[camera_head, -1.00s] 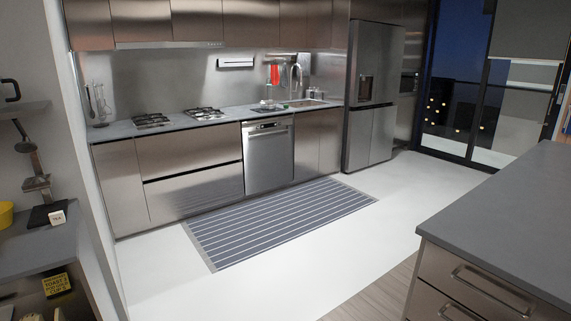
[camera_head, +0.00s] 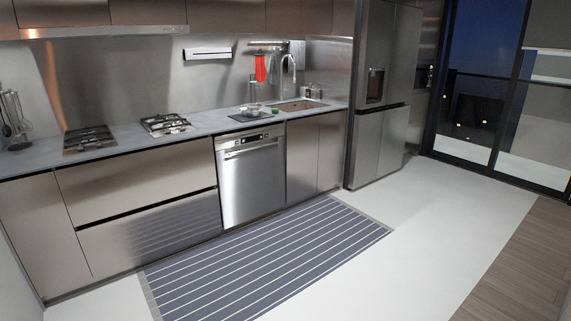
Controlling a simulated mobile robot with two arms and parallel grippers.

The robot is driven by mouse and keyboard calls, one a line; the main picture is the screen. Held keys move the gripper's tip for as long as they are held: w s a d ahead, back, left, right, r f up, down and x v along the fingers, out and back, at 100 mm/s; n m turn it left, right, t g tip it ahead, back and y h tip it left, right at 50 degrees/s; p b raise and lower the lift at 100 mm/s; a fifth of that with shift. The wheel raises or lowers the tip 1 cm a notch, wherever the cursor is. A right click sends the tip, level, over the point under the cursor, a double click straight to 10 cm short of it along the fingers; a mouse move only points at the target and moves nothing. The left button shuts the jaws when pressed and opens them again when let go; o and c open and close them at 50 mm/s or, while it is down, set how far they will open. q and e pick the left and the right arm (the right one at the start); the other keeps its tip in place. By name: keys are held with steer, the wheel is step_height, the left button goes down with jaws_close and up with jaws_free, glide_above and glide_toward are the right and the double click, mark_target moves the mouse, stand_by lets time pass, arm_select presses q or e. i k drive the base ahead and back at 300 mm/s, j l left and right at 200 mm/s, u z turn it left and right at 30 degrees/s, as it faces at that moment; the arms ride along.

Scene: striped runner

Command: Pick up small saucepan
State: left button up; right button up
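I cannot make out a small saucepan for certain. A small pale, glassy-looking item (camera_head: 253,107) stands on a dark mat on the counter (camera_head: 210,120), left of the sink (camera_head: 297,104); it is too small to tell what it is. The two gas hobs, the left one (camera_head: 89,138) and the right one (camera_head: 166,124), look bare. Neither of my grippers is in view.
A striped runner (camera_head: 265,262) lies before the steel dishwasher (camera_head: 251,174) and drawers. A tall fridge (camera_head: 383,95) stands right of the sink. Utensils (camera_head: 14,115) stand at the counter's left end. A red cloth (camera_head: 260,68) hangs above the counter. The white floor (camera_head: 440,215) is clear.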

mark_target(249, 109)
steer(key=i, duration=1.8)
steer(key=i+j, duration=0.1)
steer(key=i, duration=1.65)
steer(key=i+z, duration=0.1)
steer(key=i, duration=1.7)
steer(key=i+j+z, duration=0.2)
steer(key=i, duration=0.35)
